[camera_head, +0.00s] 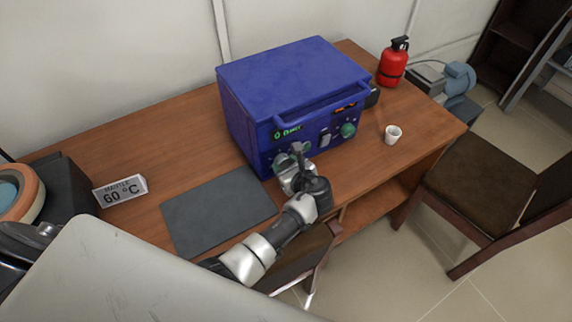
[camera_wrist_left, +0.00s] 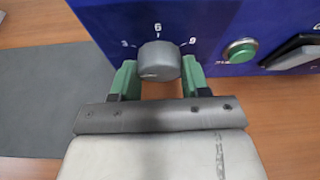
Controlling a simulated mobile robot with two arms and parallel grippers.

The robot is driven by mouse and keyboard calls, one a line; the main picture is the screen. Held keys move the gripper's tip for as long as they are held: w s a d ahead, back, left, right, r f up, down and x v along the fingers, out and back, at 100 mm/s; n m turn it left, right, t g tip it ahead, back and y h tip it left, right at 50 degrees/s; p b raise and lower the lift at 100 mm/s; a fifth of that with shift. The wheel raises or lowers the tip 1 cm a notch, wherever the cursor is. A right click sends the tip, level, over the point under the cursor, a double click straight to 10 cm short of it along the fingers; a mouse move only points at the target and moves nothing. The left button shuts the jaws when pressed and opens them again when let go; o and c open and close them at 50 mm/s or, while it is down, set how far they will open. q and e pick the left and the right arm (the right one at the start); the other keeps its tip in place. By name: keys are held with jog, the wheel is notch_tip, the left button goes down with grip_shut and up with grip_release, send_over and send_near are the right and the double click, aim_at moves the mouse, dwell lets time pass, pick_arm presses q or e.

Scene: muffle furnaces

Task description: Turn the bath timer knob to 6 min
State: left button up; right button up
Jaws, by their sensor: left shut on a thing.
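The blue furnace-like unit (camera_head: 290,85) stands on the wooden table, its front panel facing me. The grey round timer knob (camera_wrist_left: 159,61) shows in the left wrist view, with the marks 3, 6 and 9 around it and the 6 above it. My left gripper (camera_wrist_left: 159,78) has one green finger on each side of the knob and is shut on it. In the head view my left gripper (camera_head: 290,168) is at the lower left of the front panel and hides most of the knob. Where the knob's pointer stands cannot be told. My right gripper is not in view.
A green button (camera_wrist_left: 239,50) and a dark lever-like switch (camera_wrist_left: 296,52) are right of the knob. A dark mat (camera_head: 215,212), a "60 °C" sign (camera_head: 121,191), a white cup (camera_head: 393,134) and a red extinguisher (camera_head: 392,64) are on the table. A chair (camera_head: 480,180) stands at right.

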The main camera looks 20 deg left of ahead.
pick_arm(q)
jog(key=shift+w+r+m+g+p, duration=0.1)
jog(key=shift+r+m+g+p, duration=0.3)
jog(key=shift+p, duration=0.55)
jog(key=shift+f+m+y+p, duration=0.1)
jog(key=shift+m+y+p, duration=0.3)
jog(key=shift+m+p, duration=0.25)
jog(key=shift+f+m+g+y+p, duration=0.1)
jog(key=shift+m+g+y+p, duration=0.2)
jog(key=shift+m+g+p, duration=0.1)
jog(key=shift+f+m+g+y+p, duration=0.1)
jog(key=shift+m+g+y+p, duration=0.25)
jog(key=shift+m, duration=0.4)
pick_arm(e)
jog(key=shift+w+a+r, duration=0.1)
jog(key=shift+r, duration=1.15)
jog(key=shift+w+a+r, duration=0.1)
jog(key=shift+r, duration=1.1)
pick_arm(q)
jog(key=shift+w, duration=0.1)
jog(key=o, duration=0.9)
jog(key=shift+f, duration=0.1)
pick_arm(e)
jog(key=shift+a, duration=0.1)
